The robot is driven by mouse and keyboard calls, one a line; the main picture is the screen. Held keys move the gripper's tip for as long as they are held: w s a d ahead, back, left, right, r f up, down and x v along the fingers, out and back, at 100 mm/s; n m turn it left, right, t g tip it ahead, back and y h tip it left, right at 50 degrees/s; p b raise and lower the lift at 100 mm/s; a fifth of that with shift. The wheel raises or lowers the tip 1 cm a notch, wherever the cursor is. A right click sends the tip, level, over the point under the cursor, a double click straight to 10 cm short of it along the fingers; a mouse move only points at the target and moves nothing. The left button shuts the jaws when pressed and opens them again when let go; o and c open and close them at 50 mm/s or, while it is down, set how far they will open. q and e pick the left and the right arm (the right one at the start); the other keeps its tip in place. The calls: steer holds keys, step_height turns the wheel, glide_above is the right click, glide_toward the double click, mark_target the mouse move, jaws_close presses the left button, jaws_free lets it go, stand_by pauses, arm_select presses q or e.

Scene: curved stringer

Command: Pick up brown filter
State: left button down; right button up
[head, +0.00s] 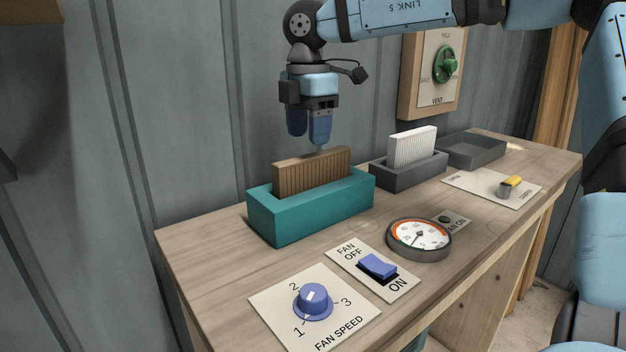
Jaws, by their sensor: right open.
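The brown filter (311,173) is a ribbed panel standing upright in a teal holder (330,207) on the wooden bench. I cannot tell whether the fingertips touch the filter. The lower part of the filter is hidden inside the holder. My left gripper is not in the view.
A white filter (412,147) stands in a grey holder (408,176), with an empty grey tray (472,152) behind. A round gauge (419,239), fan switch (377,267) and blue fan-speed knob (313,300) sit in front. A green vent knob (446,64) is on the wall.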

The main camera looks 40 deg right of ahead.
mark_target(314, 155)
steer(key=shift+f, duration=0.25)
steer(key=shift+s+f, duration=0.15)
steer(key=shift+f, duration=0.05)
steer(key=f+p, duration=0.1)
steer(key=f, duration=0.1)
steer(key=d+f+p, duration=0.1)
steer(key=f, duration=0.1)
steer(key=shift+s+f, duration=0.2)
steer(key=shift+f, duration=0.2)
steer(key=shift+a, duration=0.2)
steer(key=c, duration=0.3)
jaws_close()
